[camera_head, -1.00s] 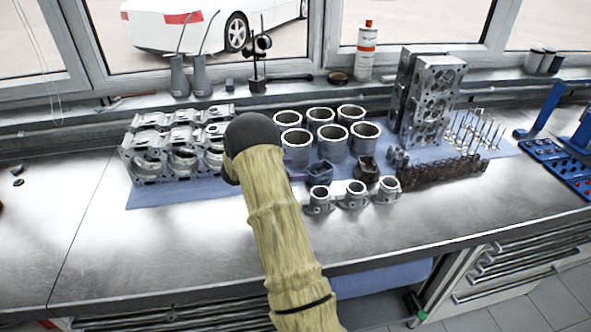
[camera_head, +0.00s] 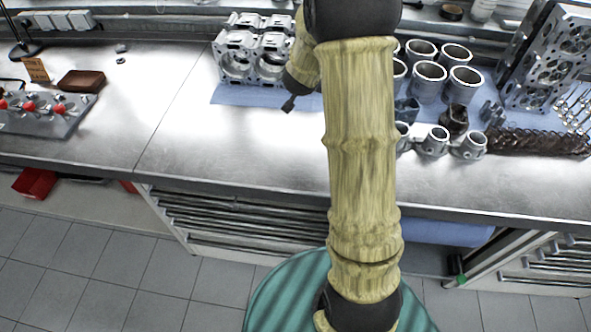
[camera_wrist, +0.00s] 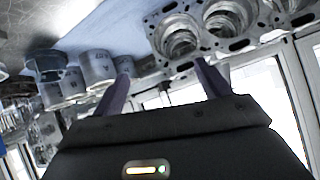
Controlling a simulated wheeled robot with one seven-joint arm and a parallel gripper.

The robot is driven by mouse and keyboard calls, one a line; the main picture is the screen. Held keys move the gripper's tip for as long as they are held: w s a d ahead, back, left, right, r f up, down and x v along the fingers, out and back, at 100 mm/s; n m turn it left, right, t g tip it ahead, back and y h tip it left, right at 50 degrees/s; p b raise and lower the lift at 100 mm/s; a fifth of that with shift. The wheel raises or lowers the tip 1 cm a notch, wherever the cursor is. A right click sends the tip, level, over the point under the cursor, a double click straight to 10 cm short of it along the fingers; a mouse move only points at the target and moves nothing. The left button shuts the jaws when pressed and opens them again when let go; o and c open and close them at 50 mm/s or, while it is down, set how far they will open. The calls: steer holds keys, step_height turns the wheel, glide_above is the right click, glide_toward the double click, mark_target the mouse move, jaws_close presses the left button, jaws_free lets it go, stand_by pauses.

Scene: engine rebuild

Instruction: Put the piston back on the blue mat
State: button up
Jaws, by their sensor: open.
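The blue mat (camera_head: 240,95) lies on the steel bench under the engine parts; it also shows in the wrist view (camera_wrist: 135,25). A dark, piston-like part (camera_head: 455,120) stands on the mat in front of the grey cylinders, with another dark part (camera_head: 405,108) left of it, partly behind my arm. I cannot tell which part is the task's piston.
The engine block (camera_head: 240,62) stands on the mat's left part. Grey cylinders (camera_head: 428,80), a cylinder head (camera_head: 545,60) and a brown toothed part (camera_head: 535,141) crowd the right. Bare bench (camera_head: 165,110) lies left of the mat. A tray with red knobs (camera_head: 45,112) is farther left.

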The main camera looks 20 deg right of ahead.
steer(key=s+a+n+g+y, duration=0.3)
steer(key=s+a+n+y, duration=0.25)
steer(key=s+a, duration=0.75)
steer(key=s+a+f+n+g, duration=0.2)
steer(key=s+n+g, duration=0.1)
steer(key=s, duration=1.1)
steer(key=shift+s+g, duration=0.25)
steer(key=shift+g, duration=0.05)
steer(key=shift+r, duration=0.1)
